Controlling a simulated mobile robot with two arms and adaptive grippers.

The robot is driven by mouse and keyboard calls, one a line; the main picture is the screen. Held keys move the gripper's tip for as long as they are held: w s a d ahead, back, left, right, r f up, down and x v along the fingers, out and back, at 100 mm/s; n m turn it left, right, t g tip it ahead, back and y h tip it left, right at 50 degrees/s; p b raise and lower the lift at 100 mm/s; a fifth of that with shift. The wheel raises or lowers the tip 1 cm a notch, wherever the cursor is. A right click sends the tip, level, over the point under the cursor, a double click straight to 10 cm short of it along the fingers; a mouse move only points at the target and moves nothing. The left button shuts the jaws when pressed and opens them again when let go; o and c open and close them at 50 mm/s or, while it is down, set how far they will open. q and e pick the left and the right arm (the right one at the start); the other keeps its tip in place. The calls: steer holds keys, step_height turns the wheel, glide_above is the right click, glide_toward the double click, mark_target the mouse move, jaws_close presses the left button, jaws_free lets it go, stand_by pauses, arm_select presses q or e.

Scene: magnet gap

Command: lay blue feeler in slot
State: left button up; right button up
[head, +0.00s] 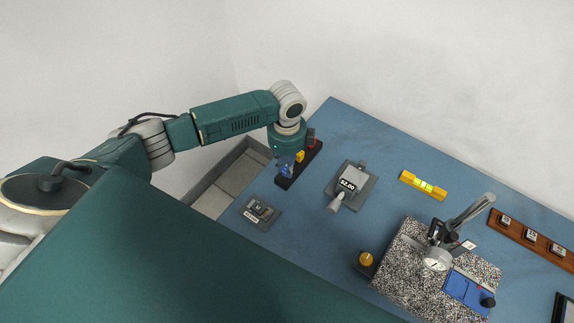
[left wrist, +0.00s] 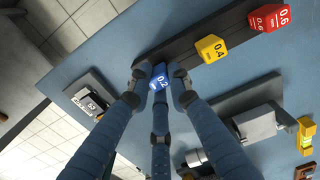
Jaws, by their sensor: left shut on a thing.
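My left gripper (head: 287,164) is above the left end of a dark rack (head: 300,164). In the left wrist view its fingers (left wrist: 158,88) are shut around the blue feeler (left wrist: 158,78), marked 0.2. The feeler also shows as a blue patch in the head view (head: 287,171). I cannot tell whether it still sits in the rack or is just clear of it. A yellow feeler (left wrist: 211,48) marked 0.4 and a red one (left wrist: 270,18) marked 0.6 stand in the rack. I cannot make out which opening is the slot. My right gripper is not in view.
A small labelled block (head: 261,210) lies near the table's left edge. A grey device with a display (head: 351,184) stands right of the rack.

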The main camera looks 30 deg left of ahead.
arm_select(q)
steer(key=shift+f, duration=0.15)
steer(key=o, duration=0.9)
steer(key=shift+c, duration=0.9)
steer(key=c, duration=0.3)
step_height(320, 180, up, 3)
steer(key=p, duration=0.3)
steer(key=shift+f, duration=0.15)
steer(key=shift+r+p, duration=0.5)
steer(key=shift+r, duration=0.45)
